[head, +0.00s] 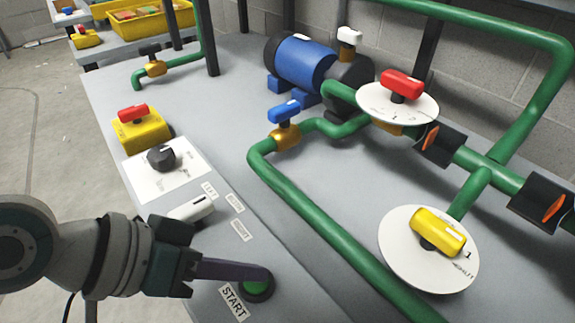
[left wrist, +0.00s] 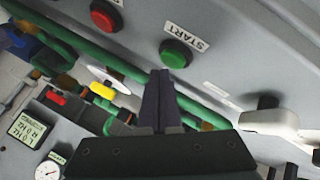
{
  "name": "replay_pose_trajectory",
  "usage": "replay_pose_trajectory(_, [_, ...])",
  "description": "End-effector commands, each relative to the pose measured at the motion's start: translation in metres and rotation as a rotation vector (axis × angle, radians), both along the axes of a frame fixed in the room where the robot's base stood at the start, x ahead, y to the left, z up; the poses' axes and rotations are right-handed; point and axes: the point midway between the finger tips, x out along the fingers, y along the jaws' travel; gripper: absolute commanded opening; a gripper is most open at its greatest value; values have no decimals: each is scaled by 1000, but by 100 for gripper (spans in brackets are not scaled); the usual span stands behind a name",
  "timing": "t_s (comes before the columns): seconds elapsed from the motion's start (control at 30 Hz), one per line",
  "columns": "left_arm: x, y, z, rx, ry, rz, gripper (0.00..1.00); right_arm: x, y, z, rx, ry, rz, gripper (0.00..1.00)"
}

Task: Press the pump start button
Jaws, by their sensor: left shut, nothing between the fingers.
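The pump start button is a green round button (head: 257,287) in a dark ring, beside a START label (head: 234,301) on the grey bench top. In the left wrist view the green button (left wrist: 175,53) sits just beyond the fingertips, by its START label (left wrist: 186,37). My left gripper (head: 265,272) comes in from the left, shut and empty, its fingertips over the button and hiding part of it. In the left wrist view the closed fingers of the left gripper (left wrist: 162,75) point at the button's edge. I cannot tell if they touch it. My right gripper is not in view.
A red button (left wrist: 106,15) lies near the green one. A white lever switch (head: 192,208), a black knob (head: 161,157) and a yellow box with red handle (head: 140,132) line the left edge. Green pipes (head: 310,205) with valves and a blue pump (head: 305,62) fill the bench.

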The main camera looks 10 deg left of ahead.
Motion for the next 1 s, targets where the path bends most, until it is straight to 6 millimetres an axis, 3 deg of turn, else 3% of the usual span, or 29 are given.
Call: replay_pose_trajectory(1.0, [0,0,-10,0,1,-1,0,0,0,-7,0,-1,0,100])
